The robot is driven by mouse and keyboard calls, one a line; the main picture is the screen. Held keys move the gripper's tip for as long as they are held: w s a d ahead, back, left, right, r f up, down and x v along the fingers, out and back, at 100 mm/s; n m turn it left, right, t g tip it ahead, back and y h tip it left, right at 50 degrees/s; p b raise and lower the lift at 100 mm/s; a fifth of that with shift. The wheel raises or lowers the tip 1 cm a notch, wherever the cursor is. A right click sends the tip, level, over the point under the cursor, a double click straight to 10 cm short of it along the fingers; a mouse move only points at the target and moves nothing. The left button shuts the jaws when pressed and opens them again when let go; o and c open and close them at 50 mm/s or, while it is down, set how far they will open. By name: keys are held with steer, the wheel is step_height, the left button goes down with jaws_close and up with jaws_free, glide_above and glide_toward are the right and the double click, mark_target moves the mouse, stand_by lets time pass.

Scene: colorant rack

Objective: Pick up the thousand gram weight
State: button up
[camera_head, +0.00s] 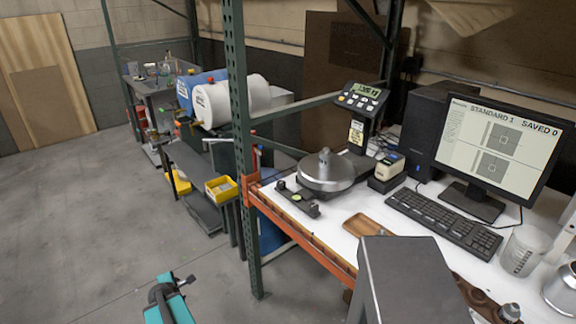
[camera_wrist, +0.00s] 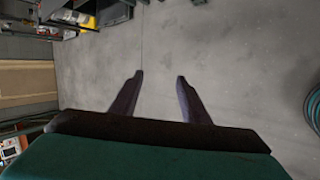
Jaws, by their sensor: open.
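In the head view, a round metal pan with a small knob-like piece (camera_head: 325,159) at its centre sits on a scale (camera_head: 327,172) on the white bench. I cannot tell whether that piece is the weight. A silver piece with a narrow top (camera_head: 564,290) is cut off at the right edge. No thousand gram marking is readable. My gripper (camera_head: 184,281) is low at the bottom left, over the floor, well apart from the bench. In the wrist view, its two dark fingers (camera_wrist: 158,78) are spread and empty, with bare floor between them.
A green rack post (camera_head: 240,130) and orange beam (camera_head: 300,235) stand between my gripper and the bench. A keyboard (camera_head: 443,218), monitor (camera_head: 500,145), wooden tray (camera_head: 367,224) and clear beaker (camera_head: 525,250) are on the bench. A grey boxy shape hides part of its front. Floor at left is clear.

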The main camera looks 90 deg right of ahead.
steer(key=s+d+r+n+h+p, duration=0.2)
steer(key=s+d+r+n+h, duration=0.45)
steer(key=s+d+r, duration=1.6)
steer(key=s+r+n+g+h, duration=0.1)
steer(key=s+r, duration=0.4)
steer(key=s, duration=0.5)
steer(key=s+r+n+g+h+p, duration=0.1)
steer(key=s+r+n, duration=0.1)
steer(key=s+r, duration=0.4)
steer(key=s+r+n+g+h+p, duration=0.1)
steer(key=s+r, duration=0.5)
steer(key=s, duration=0.7)
steer(key=shift+s+d+r+n+h, duration=0.15)
steer(key=shift+s+d+n+h, duration=0.2)
steer(key=shift+s+d+h, duration=0.1)
steer(key=shift+w, duration=0.15)
